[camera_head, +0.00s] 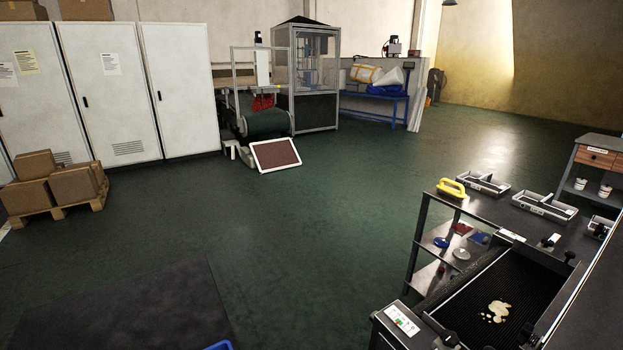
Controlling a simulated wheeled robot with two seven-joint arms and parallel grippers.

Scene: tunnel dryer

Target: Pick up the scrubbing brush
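Neither my left nor my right gripper is in view.
Grey trays (483,183) stand beside the yellow object. Shelves (437,236) hold small items below the bench. Cartons (75,185) on a pallet stand left. The green floor (300,240) is clear mid-room.

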